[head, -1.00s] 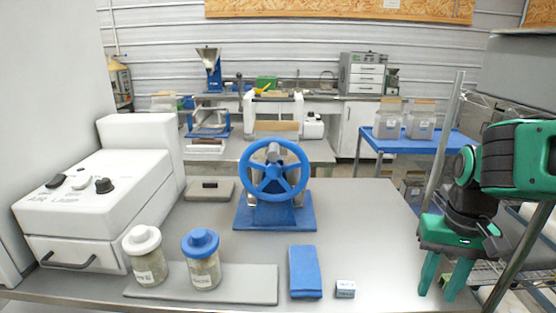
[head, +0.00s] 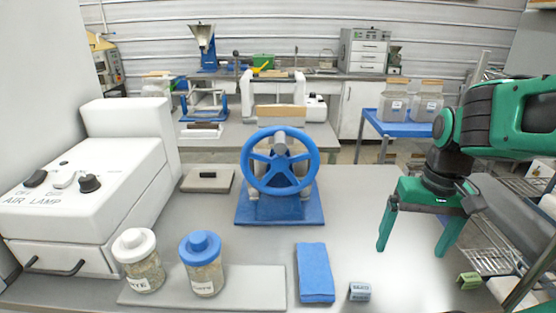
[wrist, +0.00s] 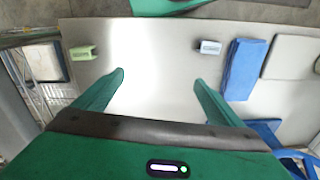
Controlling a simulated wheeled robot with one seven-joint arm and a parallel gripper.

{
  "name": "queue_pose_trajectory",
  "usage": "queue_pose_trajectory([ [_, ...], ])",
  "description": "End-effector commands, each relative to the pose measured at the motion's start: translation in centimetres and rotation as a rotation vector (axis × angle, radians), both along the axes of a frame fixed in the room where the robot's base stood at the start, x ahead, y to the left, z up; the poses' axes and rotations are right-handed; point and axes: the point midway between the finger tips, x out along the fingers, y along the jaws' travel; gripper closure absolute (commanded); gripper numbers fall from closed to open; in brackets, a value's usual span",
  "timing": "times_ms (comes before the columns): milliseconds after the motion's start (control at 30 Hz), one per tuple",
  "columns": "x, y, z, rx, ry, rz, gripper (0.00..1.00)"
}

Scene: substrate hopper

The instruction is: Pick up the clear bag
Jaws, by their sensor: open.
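Two clear, bag-like containers with tan tops stand on a blue cart at the back right in the head view, a left one (head: 393,101) and a right one (head: 426,104). I cannot tell which is the clear bag of the task. My gripper (head: 410,250) is above the right part of the grey table, in front of the cart and well apart from both. It points down, open and empty. In the wrist view my gripper (wrist: 159,78) has its fingers spread over bare table, with no bag between them.
A blue handwheel device (head: 278,175) stands mid-table. A folded blue cloth (head: 315,272), a small labelled block (head: 359,291) and a green block (head: 469,280) lie near the front. Two jars stand left on a grey board (head: 250,285). A wire shelf (head: 480,235) is at the right.

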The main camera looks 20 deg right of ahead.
Motion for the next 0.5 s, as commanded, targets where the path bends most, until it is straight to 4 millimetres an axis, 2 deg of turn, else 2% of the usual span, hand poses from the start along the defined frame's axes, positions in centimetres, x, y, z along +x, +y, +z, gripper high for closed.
queue_pose_trajectory([
  [133,6.3,0.2,0.9,0.035,-0.066,0.203,0.0],
  [300,14.3,1.5,1.9,0.102,-0.186,0.494,0.0],
  [500,22.5,3.2,2.9,0.201,-0.369,0.816,0.0],
])
